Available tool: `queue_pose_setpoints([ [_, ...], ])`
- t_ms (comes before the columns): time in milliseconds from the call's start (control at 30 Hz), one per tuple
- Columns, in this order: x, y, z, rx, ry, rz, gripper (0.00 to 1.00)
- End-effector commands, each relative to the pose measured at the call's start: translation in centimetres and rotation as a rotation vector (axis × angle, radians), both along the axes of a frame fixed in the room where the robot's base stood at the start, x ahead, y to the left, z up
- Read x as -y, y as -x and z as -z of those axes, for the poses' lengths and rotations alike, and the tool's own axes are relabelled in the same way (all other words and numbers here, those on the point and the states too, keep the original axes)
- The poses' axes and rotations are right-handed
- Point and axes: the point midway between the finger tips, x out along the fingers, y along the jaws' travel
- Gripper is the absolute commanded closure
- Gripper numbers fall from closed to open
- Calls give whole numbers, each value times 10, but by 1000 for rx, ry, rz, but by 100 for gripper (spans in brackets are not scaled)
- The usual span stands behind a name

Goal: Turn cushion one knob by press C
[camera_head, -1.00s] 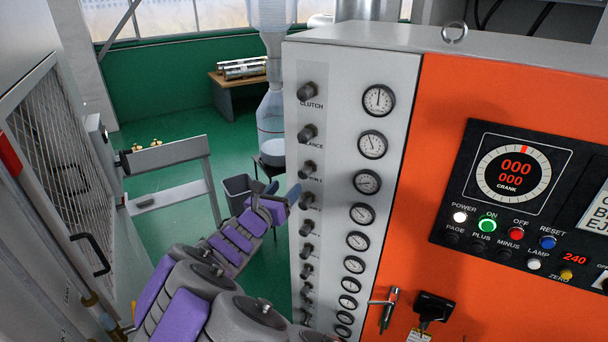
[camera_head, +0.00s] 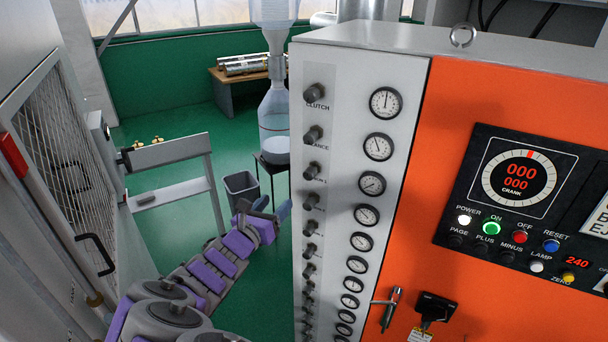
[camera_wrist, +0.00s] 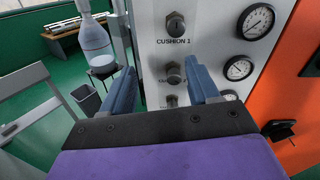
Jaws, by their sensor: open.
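A column of dark round knobs runs down the grey panel (camera_head: 338,60) of the press. In the head view the third knob (camera_head: 314,170) has a partly readable label ending in what looks like 1. My gripper (camera_head: 273,207) is open and empty, left of the knob column and lower than that knob.
Round gauges (camera_head: 378,146) line the panel beside the knobs. An orange face with a control box (camera_head: 530,200) and a protruding handle (camera_head: 391,308) lies right. A grey bin (camera_head: 241,189), a stand and a railing (camera_head: 166,153) are on the left, with open green floor between.

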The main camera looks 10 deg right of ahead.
Motion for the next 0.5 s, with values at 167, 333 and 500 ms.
queue_pose_setpoints([
  [167, 0, 10, -2, 1, -2, 1, 40],
  [333, -7, 18, -2, 0, -3, 0, 40],
  [500, -21, 25, 0, -2, 1, -2, 40],
])
